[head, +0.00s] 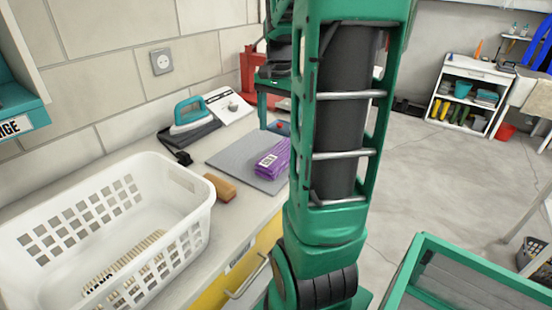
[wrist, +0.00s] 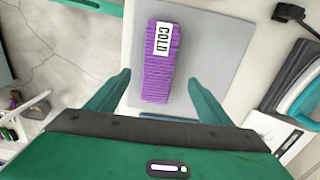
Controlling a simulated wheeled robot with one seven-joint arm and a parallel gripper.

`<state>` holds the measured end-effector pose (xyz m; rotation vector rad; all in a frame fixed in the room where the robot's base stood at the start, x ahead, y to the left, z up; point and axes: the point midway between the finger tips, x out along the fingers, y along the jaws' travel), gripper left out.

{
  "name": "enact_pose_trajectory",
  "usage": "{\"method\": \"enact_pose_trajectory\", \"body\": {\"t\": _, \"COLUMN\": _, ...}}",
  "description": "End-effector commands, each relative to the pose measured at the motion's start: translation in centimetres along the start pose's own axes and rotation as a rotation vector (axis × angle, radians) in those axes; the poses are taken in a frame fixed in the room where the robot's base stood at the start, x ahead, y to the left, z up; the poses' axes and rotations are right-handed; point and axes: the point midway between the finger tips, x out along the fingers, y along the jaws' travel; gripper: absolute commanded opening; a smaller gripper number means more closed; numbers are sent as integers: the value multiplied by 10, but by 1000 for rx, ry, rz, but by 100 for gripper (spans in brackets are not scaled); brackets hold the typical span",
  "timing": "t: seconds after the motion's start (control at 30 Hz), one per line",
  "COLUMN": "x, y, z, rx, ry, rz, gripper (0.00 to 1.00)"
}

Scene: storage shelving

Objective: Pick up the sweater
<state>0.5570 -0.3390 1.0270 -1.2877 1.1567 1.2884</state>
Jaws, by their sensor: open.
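A purple ribbed folded sweater (head: 272,160) with a white label lies on a grey mat (head: 232,160) on the counter. It also shows in the wrist view, where the purple sweater (wrist: 157,80) has a label reading COLD. My gripper (wrist: 159,78) is open, with one finger on each side of the sweater's lower part in the wrist view. The fingers look apart from it; their height above it cannot be told. In the head view my green arm hides the gripper.
A white basket (head: 190,215) holding a beige ribbed item (head: 125,265) stands on the counter. A brown brush (head: 220,187) lies between basket and mat. A green-framed bin (head: 420,255) is at lower right.

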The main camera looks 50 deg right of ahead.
Motion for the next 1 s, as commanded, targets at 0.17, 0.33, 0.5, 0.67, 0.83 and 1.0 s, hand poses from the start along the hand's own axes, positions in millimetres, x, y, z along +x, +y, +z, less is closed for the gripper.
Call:
{"method": "enact_pose_trajectory", "body": {"t": 0.17, "x": 28, "y": 0, "z": 1, "rx": -1, "ry": -2, "rz": 3, "gripper": 73}}
{"method": "enact_pose_trajectory", "body": {"t": 0.33, "x": 45, "y": 0, "z": 1, "rx": -3, "ry": -1, "rz": 1, "gripper": 73}}
{"method": "enact_pose_trajectory", "body": {"t": 0.5, "x": 55, "y": 0, "z": 0, "rx": -3, "ry": -1, "rz": 1, "gripper": 73}}
{"method": "enact_pose_trajectory", "body": {"t": 0.67, "x": 77, "y": 2, "z": -4, "rx": -3, "ry": -2, "rz": 2, "gripper": 73}}
{"method": "enact_pose_trajectory", "body": {"t": 0.83, "x": 96, "y": 2, "z": -4, "rx": -3, "ry": -2, "rz": 1, "gripper": 73}}
{"method": "enact_pose_trajectory", "body": {"t": 1.0, "x": 100, "y": 1, "z": -4, "rx": -4, "ry": 0, "rz": -1, "gripper": 73}}
